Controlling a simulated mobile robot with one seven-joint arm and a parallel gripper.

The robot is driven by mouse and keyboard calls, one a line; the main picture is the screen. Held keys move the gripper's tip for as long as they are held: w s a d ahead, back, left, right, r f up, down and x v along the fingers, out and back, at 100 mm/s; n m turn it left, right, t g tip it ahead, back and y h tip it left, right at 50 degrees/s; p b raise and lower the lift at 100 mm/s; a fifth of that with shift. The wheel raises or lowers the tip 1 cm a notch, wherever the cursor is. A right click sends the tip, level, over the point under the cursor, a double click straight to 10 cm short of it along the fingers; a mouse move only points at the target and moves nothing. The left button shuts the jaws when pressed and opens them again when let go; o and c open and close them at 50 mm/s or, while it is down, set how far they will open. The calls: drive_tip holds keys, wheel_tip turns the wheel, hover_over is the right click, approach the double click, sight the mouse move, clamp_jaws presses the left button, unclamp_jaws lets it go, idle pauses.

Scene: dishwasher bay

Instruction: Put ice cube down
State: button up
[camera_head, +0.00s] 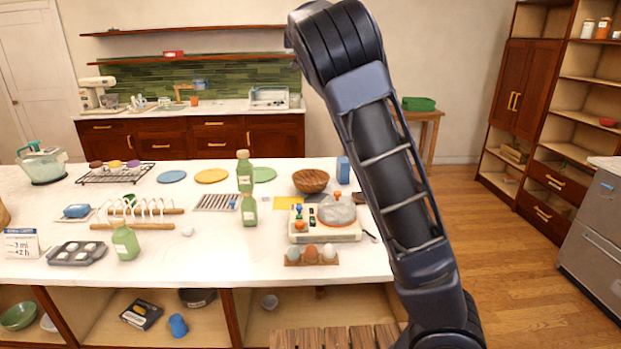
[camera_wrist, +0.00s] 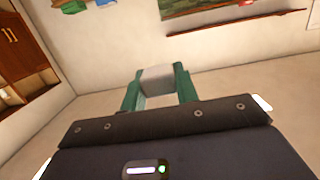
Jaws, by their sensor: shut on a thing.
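My gripper (camera_wrist: 157,84) is shut on a pale grey-white ice cube (camera_wrist: 157,77), which sits between its two green fingers in the wrist view. Only the wall and furniture show beyond it, with no surface touching it. In the head view my arm rises at the right of the counter, and neither the gripper nor the held cube can be seen there. A small whitish piece (camera_head: 187,231) lies on the white counter (camera_head: 215,258); I cannot tell what it is.
The counter holds green bottles (camera_head: 125,243), a dark muffin tin (camera_head: 77,253), a wooden bowl (camera_head: 311,180), an egg holder (camera_head: 311,256) and a white appliance (camera_head: 325,228). Bare counter lies front-centre. Wooden shelves (camera_head: 590,100) stand at the right, with open floor (camera_head: 520,245) before them.

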drive_tip(key=shift+w+a+f, duration=0.15)
drive_tip(key=shift+w+a, duration=0.2)
drive_tip(key=shift+a, duration=0.4)
hover_over(298, 188)
drive_tip(key=w, duration=0.4)
drive_tip(key=f, duration=5.2)
drive_tip(key=shift+w+d+f, duration=0.1)
drive_tip(key=shift+w+f, duration=0.1)
drive_tip(key=shift+f, duration=0.05)
drive_tip(key=shift+f, duration=0.6)
drive_tip(key=o, duration=1)
drive_tip(key=shift+r, duration=0.4)
drive_tip(key=shift+s+r, duration=0.25)
drive_tip(key=shift+s, duration=0.1)
drive_tip(key=shift+s+r, duration=0.15)
drive_tip(key=shift+s, duration=1.1)
drive_tip(key=shift+w+r, duration=0.1)
drive_tip(key=shift+r, duration=3.45)
